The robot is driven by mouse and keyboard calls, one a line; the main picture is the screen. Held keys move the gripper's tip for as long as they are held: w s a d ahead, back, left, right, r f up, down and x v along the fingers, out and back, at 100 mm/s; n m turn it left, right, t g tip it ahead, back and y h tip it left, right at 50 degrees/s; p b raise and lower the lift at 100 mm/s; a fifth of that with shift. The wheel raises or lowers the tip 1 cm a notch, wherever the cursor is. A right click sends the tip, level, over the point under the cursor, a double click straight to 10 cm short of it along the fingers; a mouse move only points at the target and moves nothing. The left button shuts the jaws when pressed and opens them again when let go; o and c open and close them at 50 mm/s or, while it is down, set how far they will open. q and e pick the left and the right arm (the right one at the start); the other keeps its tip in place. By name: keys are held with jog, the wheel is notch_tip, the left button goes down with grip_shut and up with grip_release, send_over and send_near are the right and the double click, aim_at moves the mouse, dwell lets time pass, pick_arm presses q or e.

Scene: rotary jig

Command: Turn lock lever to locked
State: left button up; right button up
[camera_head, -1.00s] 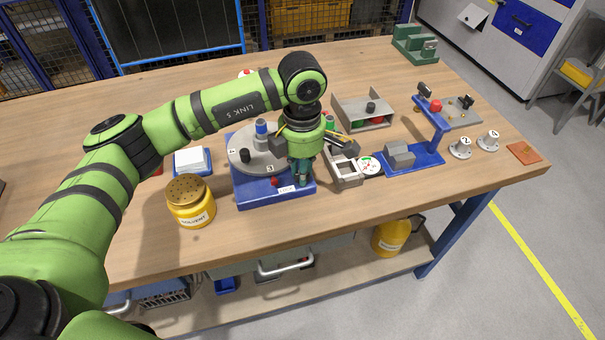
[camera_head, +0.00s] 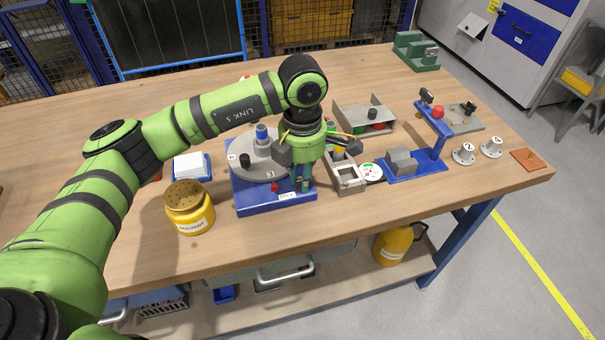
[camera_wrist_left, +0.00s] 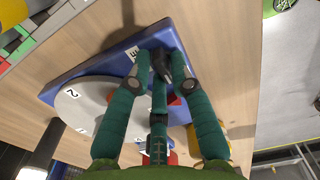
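The rotary jig has a blue base (camera_head: 250,203) with a grey round disc (camera_head: 255,168) on top. The disc also shows in the wrist view (camera_wrist_left: 85,105). A LOCK label (camera_head: 286,196) is on the base's front right. My left gripper (camera_head: 301,184) points down over that corner. In the left wrist view its teal fingers (camera_wrist_left: 162,72) come close around a dark part, seemingly the lock lever (camera_wrist_left: 162,64). A red part (camera_wrist_left: 174,100) shows beside the fingers. The fingers hide much of the lever, so its setting and the grip are unclear. My right gripper is out of view.
A yellow solvent tin (camera_head: 190,211) stands left of the jig. A grey fixture (camera_head: 349,180), a round dial (camera_head: 371,172) and a blue stand (camera_head: 414,167) are close on the right. Bare table lies in front of the jig.

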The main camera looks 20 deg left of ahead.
pick_arm(q)
jog(key=shift+o, duration=0.4)
jog(key=shift+r, duration=0.2)
notch_tip(320, 180, up, 12)
jog(key=shift+f, duration=0.15)
dwell(0.4)
